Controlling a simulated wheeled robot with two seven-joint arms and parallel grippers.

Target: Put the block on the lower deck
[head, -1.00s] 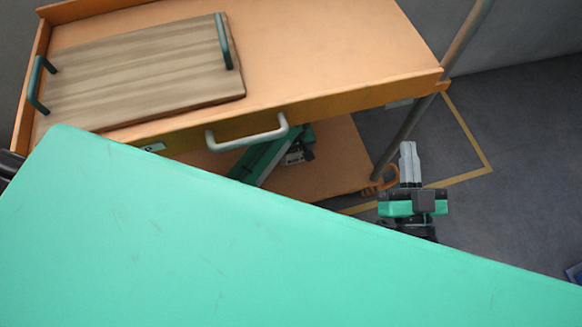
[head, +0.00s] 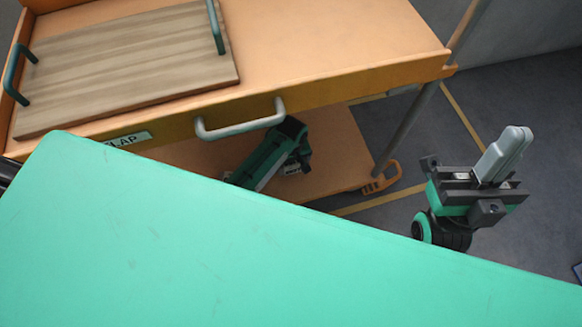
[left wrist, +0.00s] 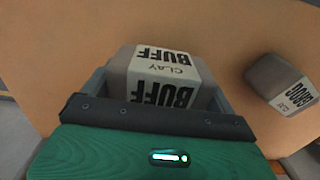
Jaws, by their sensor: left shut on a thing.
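My left gripper (left wrist: 158,105) is shut on a pale block marked "CLAY BUFF" (left wrist: 162,66), seen in the left wrist view between the grey fingers. An orange-brown surface lies behind the block; I cannot tell whether they touch. In the head view the left arm's green and black end (head: 285,150) is under the cart's upper deck, over the lower deck (head: 335,160). The held block cannot be made out there. My right gripper (head: 503,155) is to the right of the cart, its grey fingers together and empty.
A second block, marked "CLAY GROG" (left wrist: 281,84), is right of the held one. The upper deck (head: 330,40) carries a wooden board (head: 130,60) with green handles. A grey pull handle (head: 240,128) and a metal post (head: 410,125) stand near the left arm.

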